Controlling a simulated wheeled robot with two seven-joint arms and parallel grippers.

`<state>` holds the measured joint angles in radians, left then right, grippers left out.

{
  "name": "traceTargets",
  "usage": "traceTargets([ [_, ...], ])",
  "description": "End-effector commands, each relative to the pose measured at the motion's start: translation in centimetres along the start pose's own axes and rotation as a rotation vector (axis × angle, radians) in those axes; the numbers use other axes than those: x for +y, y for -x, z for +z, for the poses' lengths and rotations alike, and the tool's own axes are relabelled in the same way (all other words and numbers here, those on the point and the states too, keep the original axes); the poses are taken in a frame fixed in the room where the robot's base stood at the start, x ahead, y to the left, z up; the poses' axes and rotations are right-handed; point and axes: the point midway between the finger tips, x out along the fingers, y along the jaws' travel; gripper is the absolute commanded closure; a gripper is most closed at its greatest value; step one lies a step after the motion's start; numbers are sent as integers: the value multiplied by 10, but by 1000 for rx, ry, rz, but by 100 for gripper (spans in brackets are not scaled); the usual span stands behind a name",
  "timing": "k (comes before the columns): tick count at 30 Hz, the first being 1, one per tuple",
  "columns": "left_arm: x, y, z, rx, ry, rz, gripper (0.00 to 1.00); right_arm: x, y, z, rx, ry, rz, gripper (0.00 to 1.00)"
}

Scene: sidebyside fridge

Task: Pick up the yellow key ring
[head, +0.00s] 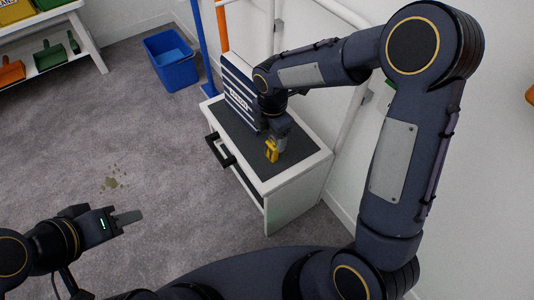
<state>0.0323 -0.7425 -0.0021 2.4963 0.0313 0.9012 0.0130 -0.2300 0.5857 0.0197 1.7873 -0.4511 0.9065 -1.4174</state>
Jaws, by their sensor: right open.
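The yellow key ring (271,152) is a small yellow shape on the dark top of a white cabinet (300,175). My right gripper (276,144) reaches down from above, its tip right at the key ring and partly covering it. It is open. I cannot tell whether its fingers touch the key ring or stand around it. My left gripper (127,218) is low at the left, above the carpet and far from the cabinet. Its fingers overlap in this view, so its opening does not show.
A dark striped box (238,90) stands on the cabinet just left of my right gripper. The cabinet has a black handle (219,149) in front. A blue bin (172,60) and a white shelf (55,62) stand at the back left.

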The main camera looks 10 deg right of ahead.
Motion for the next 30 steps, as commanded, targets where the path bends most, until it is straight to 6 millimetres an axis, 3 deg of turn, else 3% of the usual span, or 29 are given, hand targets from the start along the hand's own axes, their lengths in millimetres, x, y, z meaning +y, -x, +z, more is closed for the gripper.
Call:
traceTargets([
  [8, -5, -11, 5, 0, 0, 0, 64, 0, -29, 1, 1, -4, -2, 35],
  [15, -12, -26, 13, 0, 0, 0, 64, 1, -65, 2, 1, -4, -3, 35],
  [23, -12, -26, 13, 0, 0, 0, 64, 1, -68, 2, 1, -5, -2, 35],
  [30, -12, -26, 13, 0, 0, 0, 64, 1, -68, 2, 1, -6, -1, 63],
])
